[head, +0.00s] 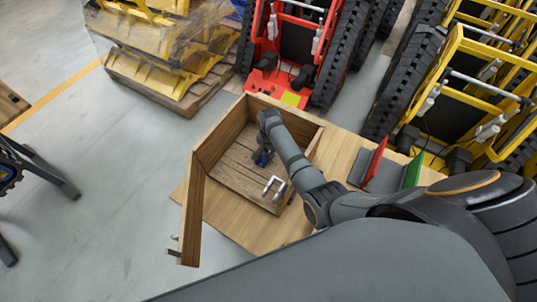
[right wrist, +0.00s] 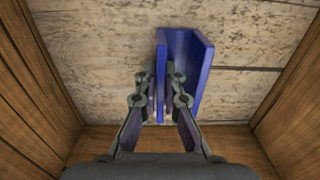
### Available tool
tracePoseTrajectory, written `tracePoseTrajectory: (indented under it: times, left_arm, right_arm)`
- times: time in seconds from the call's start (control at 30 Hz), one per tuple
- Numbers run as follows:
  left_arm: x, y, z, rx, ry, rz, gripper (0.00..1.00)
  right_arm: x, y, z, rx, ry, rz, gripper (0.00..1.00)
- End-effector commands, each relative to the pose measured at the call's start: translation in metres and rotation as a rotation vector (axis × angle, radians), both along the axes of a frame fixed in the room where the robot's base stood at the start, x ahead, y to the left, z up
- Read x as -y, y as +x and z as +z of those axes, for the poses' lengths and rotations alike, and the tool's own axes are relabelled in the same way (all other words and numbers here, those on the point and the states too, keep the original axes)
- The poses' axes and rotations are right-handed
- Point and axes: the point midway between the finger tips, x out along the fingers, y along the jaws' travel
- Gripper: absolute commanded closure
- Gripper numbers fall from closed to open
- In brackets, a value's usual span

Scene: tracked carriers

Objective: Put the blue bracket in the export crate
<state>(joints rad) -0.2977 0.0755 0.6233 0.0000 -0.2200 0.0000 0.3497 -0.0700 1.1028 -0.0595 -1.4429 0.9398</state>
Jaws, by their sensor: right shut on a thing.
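The blue bracket (right wrist: 190,65) is a U-shaped channel in the right wrist view. My right gripper (right wrist: 160,80) is shut on one of its walls. In the head view, the gripper (head: 263,150) is down inside the wooden crate (head: 222,135), and only a small dark blue part of the bracket (head: 262,158) shows below it. The crate's plank floor lies beneath the bracket. I cannot tell whether the bracket touches it. My arm hides the crate's right part. My left gripper is not in view.
A hinged wooden panel (head: 192,215) stands open at the crate's left. A silver handle-shaped piece (head: 273,187) shows at the crate's near side. Red (head: 375,158) and green (head: 412,172) panels stand on the table at right. Tracked carriers (head: 290,45) and a wrapped pallet stand behind.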

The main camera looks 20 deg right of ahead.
Motion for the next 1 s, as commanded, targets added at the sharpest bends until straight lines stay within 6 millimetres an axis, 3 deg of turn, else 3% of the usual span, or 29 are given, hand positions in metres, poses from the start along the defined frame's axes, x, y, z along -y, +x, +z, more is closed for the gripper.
tracePoseTrajectory:
  times: [0.13, 0.2, 0.33, 0.67, 0.77, 1.0]
  left_arm:
    - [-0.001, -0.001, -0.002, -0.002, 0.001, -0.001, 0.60]
    - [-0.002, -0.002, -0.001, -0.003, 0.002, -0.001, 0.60]
    - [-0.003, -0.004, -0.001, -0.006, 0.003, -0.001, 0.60]
    - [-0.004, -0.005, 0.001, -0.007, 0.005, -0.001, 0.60]
    - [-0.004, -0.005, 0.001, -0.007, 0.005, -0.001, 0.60]
    - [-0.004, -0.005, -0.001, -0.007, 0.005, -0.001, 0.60]
  right_arm:
    - [0.000, 0.000, -0.002, 0.001, 0.000, 0.000, 1.00]
    - [0.000, 0.000, -0.002, 0.000, 0.000, 0.000, 0.86]
    - [0.000, 0.000, -0.002, 0.000, 0.000, 0.000, 0.70]
    - [0.000, 0.000, 0.002, 0.000, 0.000, 0.000, 0.70]
    - [0.000, 0.001, 0.014, 0.002, 0.000, 0.001, 0.70]
    - [0.000, 0.001, 0.072, 0.005, 0.001, 0.000, 0.70]
